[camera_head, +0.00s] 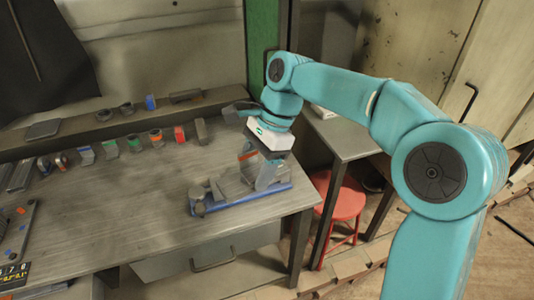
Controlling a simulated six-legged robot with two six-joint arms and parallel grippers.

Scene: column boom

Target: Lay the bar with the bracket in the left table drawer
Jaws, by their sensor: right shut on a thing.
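The bar with the bracket (238,200) is at the right end of the wooden table, a long blue piece with grey parts rising from it. My right gripper (266,182) comes down over its right half and is shut on it; the fingers partly hide the grip. I cannot tell whether the bar rests on the table or hangs just above it. The drawer (178,265) is a grey front with a dark handle under the table edge, below and left of the gripper. I cannot tell how far it stands open. My left gripper is not in view.
Several small coloured blocks and clamps, among them a red block (179,134), stand along the back of the table (120,215). A red stool (339,200) and a side table (345,138) stand to the right. The table's middle front is clear.

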